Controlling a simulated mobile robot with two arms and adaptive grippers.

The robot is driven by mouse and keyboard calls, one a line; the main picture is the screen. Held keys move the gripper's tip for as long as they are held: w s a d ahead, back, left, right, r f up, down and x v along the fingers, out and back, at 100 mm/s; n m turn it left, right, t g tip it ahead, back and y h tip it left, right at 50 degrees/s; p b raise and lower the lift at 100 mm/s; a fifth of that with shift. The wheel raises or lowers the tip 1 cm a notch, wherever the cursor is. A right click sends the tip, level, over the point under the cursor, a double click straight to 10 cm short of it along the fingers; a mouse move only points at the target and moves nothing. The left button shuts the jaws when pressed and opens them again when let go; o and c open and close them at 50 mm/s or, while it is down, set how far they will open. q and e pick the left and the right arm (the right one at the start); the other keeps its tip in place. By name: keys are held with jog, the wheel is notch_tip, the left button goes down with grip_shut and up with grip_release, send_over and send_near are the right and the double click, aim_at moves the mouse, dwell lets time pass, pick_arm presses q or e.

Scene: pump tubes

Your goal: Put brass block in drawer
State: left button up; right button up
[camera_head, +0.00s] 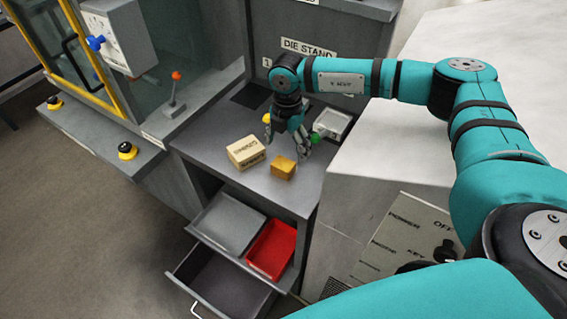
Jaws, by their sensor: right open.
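The brass block (283,168), a golden-orange cube, sits on the dark grey table (198,146) near its front edge. My right gripper (287,134) is open and empty, pointing down just behind and above the brass block. It appears apart from the block. The drawer (225,287) is pulled out below the table, with a dark interior that looks empty in the part that shows. My left gripper is not in view.
A pale lettered block (245,152) lies left of the brass block. Above the drawer, a pulled-out shelf bears a grey tray (228,224) and a red tray (271,250). A white machine (400,140) borders the right.

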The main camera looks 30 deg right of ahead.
aim_at(283, 163)
notch_tip(283, 163, down, 2)
jog(key=shift+s+a, duration=0.1)
jog(key=f, duration=0.1)
jog(key=f+p, duration=0.1)
jog(key=f, duration=0.1)
jog(key=f+p, duration=0.1)
jog(key=shift+a+f, duration=0.15)
jog(key=shift+a, duration=0.25)
jog(key=shift+f, duration=0.35)
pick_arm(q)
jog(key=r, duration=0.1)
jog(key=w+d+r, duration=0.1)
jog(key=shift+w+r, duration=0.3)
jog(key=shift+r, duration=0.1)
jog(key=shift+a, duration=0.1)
pick_arm(e)
jog(key=shift+c, duration=0.4)
jog(key=c, duration=1.6)
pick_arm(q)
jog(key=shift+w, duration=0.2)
pick_arm(e)
jog(key=shift+r, duration=0.1)
grip_shut()
pick_arm(q)
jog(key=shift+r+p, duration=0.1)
jog(key=shift+p, duration=0.2)
pick_arm(e)
jog(key=shift+r, duration=0.1)
